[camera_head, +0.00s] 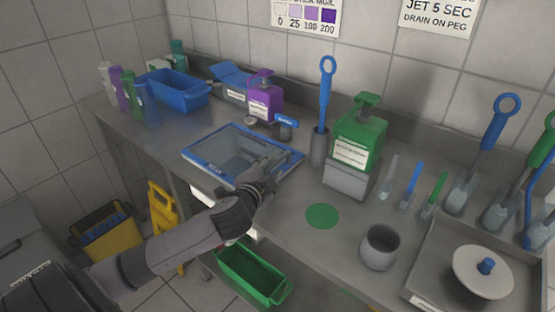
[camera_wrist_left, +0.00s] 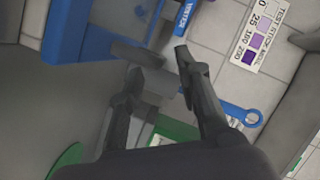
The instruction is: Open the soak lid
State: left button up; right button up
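The soak basin (camera_head: 195,158) is set in the steel counter with a blue rim. A grey, see-through panel (camera_head: 235,148), which looks like its lid, lies within the rim and appears flat. My left gripper (camera_head: 282,160) is over the right part of the basin, by the rim. In the left wrist view its two fingers (camera_wrist_left: 156,62) stand apart, with a grey bar-like piece (camera_wrist_left: 140,54) near the tips. I cannot tell whether they touch it. My gripper hides part of the basin's near right side. My right gripper is not in view.
A blue brush (camera_head: 326,90) in a holder and a green dispenser (camera_head: 359,135) stand to the right. A green disc (camera_head: 322,216) lies on clear counter in front.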

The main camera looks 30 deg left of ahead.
aim_at(275, 164)
pick_arm(q)
jog(key=x, duration=0.5)
jog(key=shift+d, duration=0.1)
grip_shut()
dwell(0.8)
